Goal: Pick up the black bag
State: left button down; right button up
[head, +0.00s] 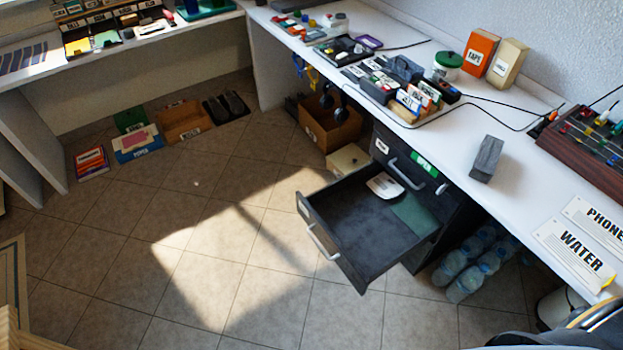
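I cannot make out a black bag for certain in the head view. A dark, smooth shape lies at the bottom right edge, cut off by the frame, and I cannot tell what it is. A dark grey block (486,157) lies on the white desk (500,205). The open black drawer (365,230) holds a white item (384,187) and a flat dark green item (415,213), with no bag visible in it. Neither of my grippers shows in this view.
The drawer juts out over the tiled floor (180,240), which is mostly clear at centre and left. Water bottles (470,265) stand under the desk.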

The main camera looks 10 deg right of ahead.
aim_at(483, 169)
jog(key=z, duration=1.6)
